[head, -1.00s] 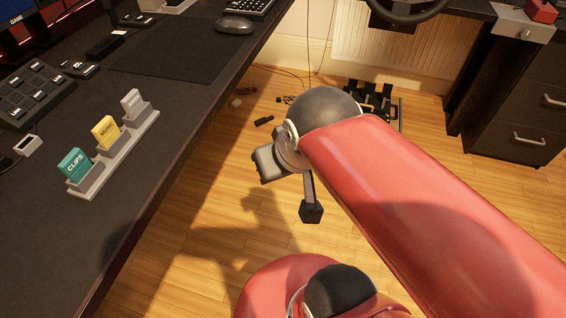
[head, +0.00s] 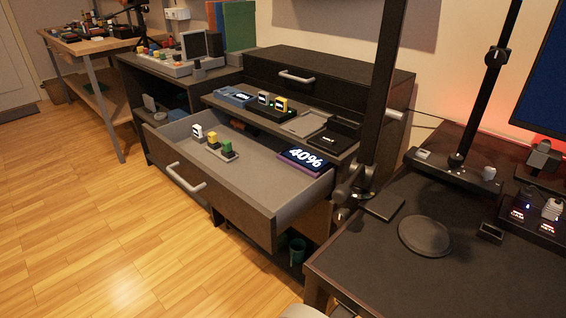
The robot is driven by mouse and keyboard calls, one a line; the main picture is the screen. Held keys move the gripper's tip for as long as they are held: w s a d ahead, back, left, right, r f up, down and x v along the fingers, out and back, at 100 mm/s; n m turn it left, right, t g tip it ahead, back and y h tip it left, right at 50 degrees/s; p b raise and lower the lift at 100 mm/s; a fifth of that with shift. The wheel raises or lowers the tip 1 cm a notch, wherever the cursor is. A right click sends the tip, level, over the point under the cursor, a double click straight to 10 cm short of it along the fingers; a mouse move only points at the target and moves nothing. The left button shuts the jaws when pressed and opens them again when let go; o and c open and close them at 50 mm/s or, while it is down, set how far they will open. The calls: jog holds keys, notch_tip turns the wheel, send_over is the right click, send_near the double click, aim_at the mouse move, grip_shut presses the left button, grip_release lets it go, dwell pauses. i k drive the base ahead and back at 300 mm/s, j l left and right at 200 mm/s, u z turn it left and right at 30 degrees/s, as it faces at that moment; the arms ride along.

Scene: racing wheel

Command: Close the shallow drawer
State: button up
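A dark cabinet (head: 340,68) stands at the middle back of the head view. A wide drawer (head: 228,208) with a dark front, grey inside and a pale bar handle (head: 186,178) is pulled well out of it. A small holder with colored pieces (head: 222,146) and a purple "40%" box (head: 306,160) lie inside at its right and back. Just above, a thin dark shelf or tray (head: 285,132) also sticks out, bearing small devices. The upper drawer (head: 297,76) looks shut. My gripper is not in view.
Wooden floor (head: 90,220) is open in front and left of the drawer. A dark desk (head: 400,275) with a mount post (head: 385,90) stands close at right. A low shelf unit (head: 150,90) and a workbench (head: 85,45) stand at left. A green bin (head: 298,248) sits below the drawer.

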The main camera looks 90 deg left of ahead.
aim_at(261, 195)
jog(key=u, duration=3.65)
jog(key=i+j, duration=0.1)
jog(key=j, duration=0.2)
jog(key=j+u, duration=0.15)
jog(key=j, duration=0.2)
jog(key=i+j, duration=0.15)
jog(key=j, duration=0.15)
jog(key=u, duration=0.05)
